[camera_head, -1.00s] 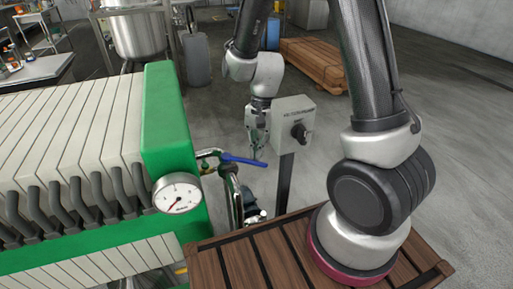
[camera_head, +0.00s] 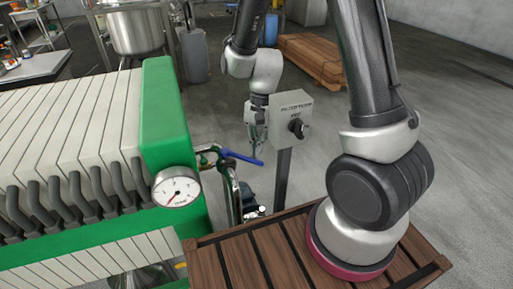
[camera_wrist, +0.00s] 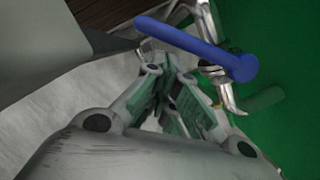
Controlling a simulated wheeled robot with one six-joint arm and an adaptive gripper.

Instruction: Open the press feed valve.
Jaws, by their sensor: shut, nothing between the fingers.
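The press feed valve shows as a blue lever handle (camera_head: 241,157) on a metal pipe fitting beside the green end of the filter press. The lever points right, away from the press. It also shows in the wrist view as a blue bar with a rounded end (camera_wrist: 195,45) on a bright metal stem. My gripper (camera_head: 259,148) is shut and empty, just above the lever's free end in the head view. In the wrist view its closed fingertips (camera_wrist: 174,72) point toward the lever and lie just below it in the picture. I cannot tell whether they touch it.
A grey switch box (camera_head: 291,117) with a black knob stands on a post close to the right of my gripper. A dial gauge (camera_head: 176,187) sits on the green press frame (camera_head: 165,110). A wooden pallet (camera_head: 313,60) lies on open floor behind.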

